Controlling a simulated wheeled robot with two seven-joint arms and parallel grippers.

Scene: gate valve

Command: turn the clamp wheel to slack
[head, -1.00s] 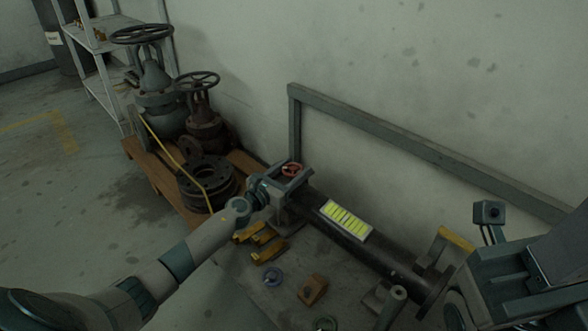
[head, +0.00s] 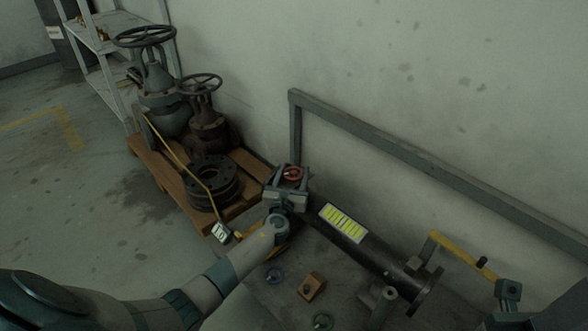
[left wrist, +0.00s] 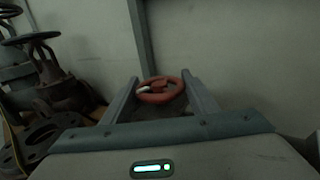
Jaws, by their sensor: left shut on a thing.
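The red clamp wheel (head: 292,174) sits at the left end of the dark pipe (head: 375,256), which bears a yellow-green label. My left gripper (head: 288,183) is at the wheel, with its arm coming from the lower left. In the left wrist view the wheel (left wrist: 161,91) is between the two grey fingers, and the gripper is shut on it. A pale mark shows on the wheel's left side. The wheel's mount is mostly hidden behind my gripper. Only part of my right arm shows at the lower right; its fingers are not visible.
A wooden pallet (head: 158,168) with old valves and black flanges (head: 212,181) stands at left. A grey rail (head: 400,145) runs along the wall. On the bench lie an orange-brown block (head: 312,286) and small rings. A yellow lever (head: 460,253) rises at right.

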